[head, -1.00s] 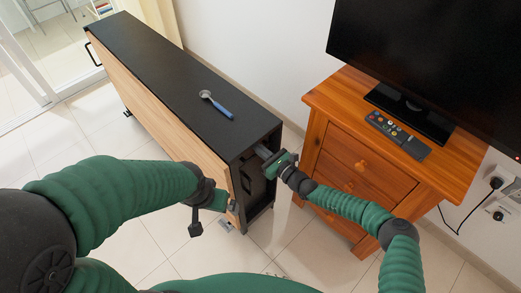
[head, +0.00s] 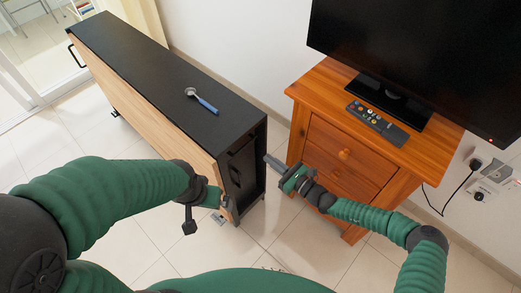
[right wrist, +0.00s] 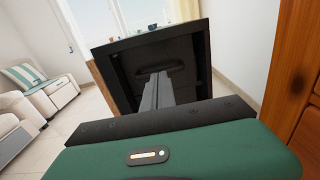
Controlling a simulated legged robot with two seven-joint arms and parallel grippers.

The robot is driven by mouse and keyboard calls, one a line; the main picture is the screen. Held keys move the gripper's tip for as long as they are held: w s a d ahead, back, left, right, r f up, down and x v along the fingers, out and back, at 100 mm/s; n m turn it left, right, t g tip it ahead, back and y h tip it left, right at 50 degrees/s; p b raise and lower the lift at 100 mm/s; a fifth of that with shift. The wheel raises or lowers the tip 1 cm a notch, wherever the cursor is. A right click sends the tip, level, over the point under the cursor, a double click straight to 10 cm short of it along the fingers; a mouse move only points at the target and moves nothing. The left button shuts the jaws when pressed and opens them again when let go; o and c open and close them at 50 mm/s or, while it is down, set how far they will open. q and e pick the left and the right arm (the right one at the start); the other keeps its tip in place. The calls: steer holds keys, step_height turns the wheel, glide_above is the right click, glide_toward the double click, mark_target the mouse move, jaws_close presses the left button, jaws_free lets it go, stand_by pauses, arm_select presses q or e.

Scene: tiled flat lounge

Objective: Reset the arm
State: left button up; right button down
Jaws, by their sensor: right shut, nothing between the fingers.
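My right gripper (head: 270,160) is shut and empty. In the head view it is held in the gap between the black-topped cabinet (head: 167,68) and the wooden drawer chest (head: 318,85), apart from both. In the right wrist view its closed fingers (right wrist: 157,92) point at the cabinet's open dark end (right wrist: 195,70). My left arm comes in from the left, and my left gripper (head: 222,200) is near the lower front corner of the cabinet. Its fingers are too small and partly hidden to tell whether they are open.
A blue-handled spoon (head: 203,101) lies on the cabinet top. A remote (head: 375,122) and a TV (head: 425,60) are on the drawer chest. A cable (head: 455,190) hangs from a wall socket at right. Tiled floor (head: 290,240) is clear in front. A sofa (right wrist: 45,85) shows in the right wrist view.

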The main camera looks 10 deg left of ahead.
steer(key=s+a+r+n+g+h+p, duration=0.1)
steer(key=s+a+r+n+g+p, duration=0.15)
steer(key=s+n+g, duration=0.8)
steer(key=s+d+r+n+g+h+p, duration=0.1)
steer(key=s+d+r+n+h+p, duration=0.15)
steer(key=s+d+n+h, duration=0.5)
arm_select(q)
steer(key=w+p+v, duration=0.2)
steer(key=p+v, duration=0.3)
steer(key=v, duration=0.5)
steer(key=shift+a+r, duration=0.25)
steer(key=shift+a, duration=0.05)
arm_select(e)
steer(key=s+d+r+n+t+h, duration=0.2)
steer(key=s+d+r+n+h, duration=0.1)
steer(key=d+r, duration=0.6)
steer(key=s+d+r+n+t+h, duration=0.2)
steer(key=s+d+r+n+h, duration=0.1)
steer(key=d+r, duration=0.6)
steer(key=shift+s+d+r+n, duration=0.25)
steer(key=shift+d+n, duration=0.15)
steer(key=shift+d, duration=0.2)
arm_select(q)
steer(key=shift+s, duration=0.15)
arm_select(e)
steer(key=shift+h, duration=0.25)
